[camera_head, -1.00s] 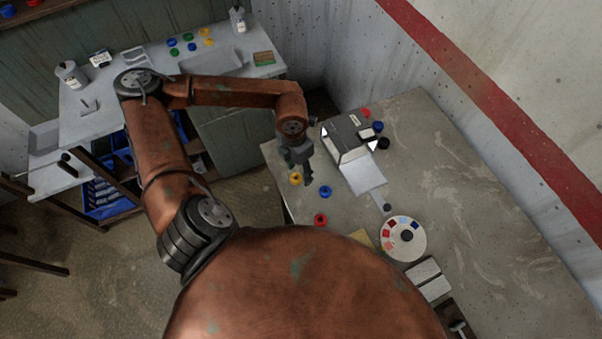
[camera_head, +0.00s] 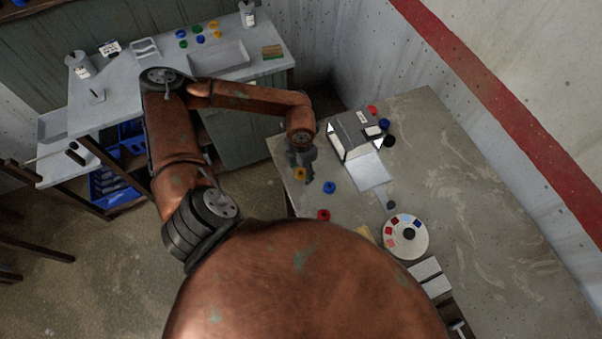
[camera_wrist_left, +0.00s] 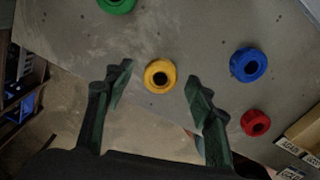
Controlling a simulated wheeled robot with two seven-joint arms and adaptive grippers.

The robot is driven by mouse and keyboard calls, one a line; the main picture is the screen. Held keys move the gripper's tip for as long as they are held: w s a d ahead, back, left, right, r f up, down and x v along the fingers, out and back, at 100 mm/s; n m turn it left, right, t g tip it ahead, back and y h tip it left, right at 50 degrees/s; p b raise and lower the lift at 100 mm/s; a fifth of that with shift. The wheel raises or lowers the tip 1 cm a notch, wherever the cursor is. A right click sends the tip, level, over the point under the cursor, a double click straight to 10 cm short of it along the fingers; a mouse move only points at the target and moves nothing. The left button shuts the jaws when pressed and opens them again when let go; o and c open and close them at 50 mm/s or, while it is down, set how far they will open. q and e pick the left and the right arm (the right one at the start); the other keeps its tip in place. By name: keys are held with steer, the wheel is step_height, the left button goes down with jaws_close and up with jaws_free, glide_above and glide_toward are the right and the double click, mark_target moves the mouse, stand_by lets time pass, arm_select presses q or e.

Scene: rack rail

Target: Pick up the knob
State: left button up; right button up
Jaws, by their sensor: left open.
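My left gripper (camera_head: 306,176) is open over the near left edge of the grey table. A yellow ring-shaped knob (camera_head: 299,174) with a dark centre sits on the table beside its fingers. In the left wrist view the yellow knob (camera_wrist_left: 160,76) appears between the two spread fingertips (camera_wrist_left: 162,84), with a gap on each side. A blue knob (camera_wrist_left: 248,64) and a red knob (camera_wrist_left: 254,122) lie to the right there, and a green knob (camera_wrist_left: 117,4) is cut off at the top. My right gripper is not in view.
A box-like holder (camera_head: 352,135) stands behind the knobs, close to the wall. A round palette disc (camera_head: 404,236) lies farther right. The right part of the table (camera_head: 470,190) is clear. A second bench (camera_head: 120,95) with small coloured pieces stands at the left.

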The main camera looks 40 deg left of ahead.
mark_target(301, 172)
arm_select(q)
steer(key=c, duration=1.2)
steer(key=shift+r, duration=0.1)
steer(key=shift+c, duration=0.2)
step_height(301, 172, up, 10)
steer(key=o, duration=0.7)
steer(key=shift+c, duration=0.2)
jaws_close()
